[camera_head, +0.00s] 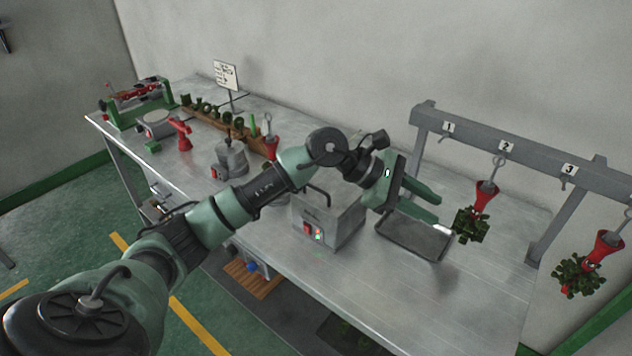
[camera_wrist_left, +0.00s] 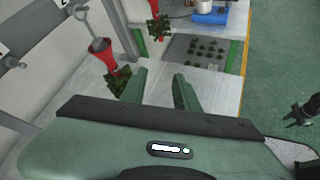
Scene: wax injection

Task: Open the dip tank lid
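The dip tank (camera_head: 336,226) is a grey metal box on the table, with a red switch and small green lights on its front. Its lid lies flat on top, and a dark handle (camera_head: 318,190) stands up from it, partly behind my left arm. My left gripper (camera_head: 436,208) is to the right of the tank, above a shallow tray. Its green fingers are apart with nothing between them, as the left wrist view (camera_wrist_left: 160,88) also shows. A dark claw-like shape (camera_wrist_left: 302,112) at the right of the wrist view may be my right gripper; its state is unclear.
The grey tray (camera_head: 400,245) lies right of the tank. A grey rack (camera_head: 540,152) with numbered tags holds red funnels with dark green clusters, one close to my left gripper. A pot (camera_head: 230,158) stands left of the tank. The table front is clear.

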